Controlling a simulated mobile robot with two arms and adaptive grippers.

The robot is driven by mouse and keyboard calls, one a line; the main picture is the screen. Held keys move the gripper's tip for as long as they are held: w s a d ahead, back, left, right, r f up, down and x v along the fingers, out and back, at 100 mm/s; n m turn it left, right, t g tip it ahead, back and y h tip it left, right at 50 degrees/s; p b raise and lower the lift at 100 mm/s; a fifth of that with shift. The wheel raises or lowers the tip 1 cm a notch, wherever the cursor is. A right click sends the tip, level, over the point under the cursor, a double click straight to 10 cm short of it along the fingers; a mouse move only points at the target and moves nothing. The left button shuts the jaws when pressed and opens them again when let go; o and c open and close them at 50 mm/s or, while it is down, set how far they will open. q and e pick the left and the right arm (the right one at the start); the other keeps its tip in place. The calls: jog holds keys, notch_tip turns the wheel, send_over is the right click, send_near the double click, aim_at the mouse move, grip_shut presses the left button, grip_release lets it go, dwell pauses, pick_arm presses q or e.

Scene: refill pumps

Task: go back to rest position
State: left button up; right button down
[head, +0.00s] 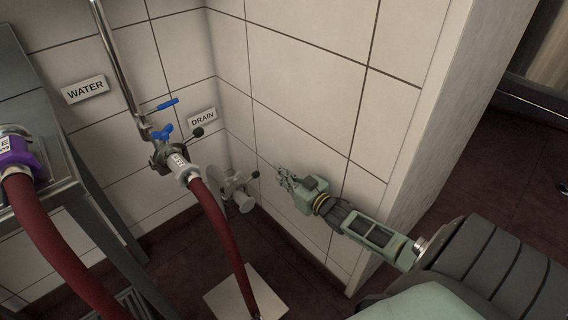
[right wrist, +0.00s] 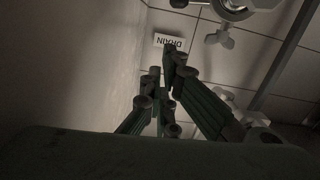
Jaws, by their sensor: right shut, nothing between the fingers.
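My right gripper (head: 283,178) comes in from the right in the head view and is shut and empty. It is close to the white tiled wall, to the right of the grey drain fitting (head: 240,190), and apart from it. In the right wrist view its fingers (right wrist: 163,85) come together, with nothing held between them. My left gripper is not in view.
A red hose (head: 215,225) hangs from the water valve (head: 165,150) with blue handles. Another red hose (head: 50,235) with a purple fitting (head: 18,158) is at left by a metal frame. A pale square plate (head: 270,290) lies on the dark floor. The wall's edge is at right.

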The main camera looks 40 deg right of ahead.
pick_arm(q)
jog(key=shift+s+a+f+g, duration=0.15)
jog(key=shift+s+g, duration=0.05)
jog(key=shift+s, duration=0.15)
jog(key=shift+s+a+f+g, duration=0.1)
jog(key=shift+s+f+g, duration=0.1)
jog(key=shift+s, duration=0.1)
pick_arm(e)
jog(key=shift+s, duration=0.4)
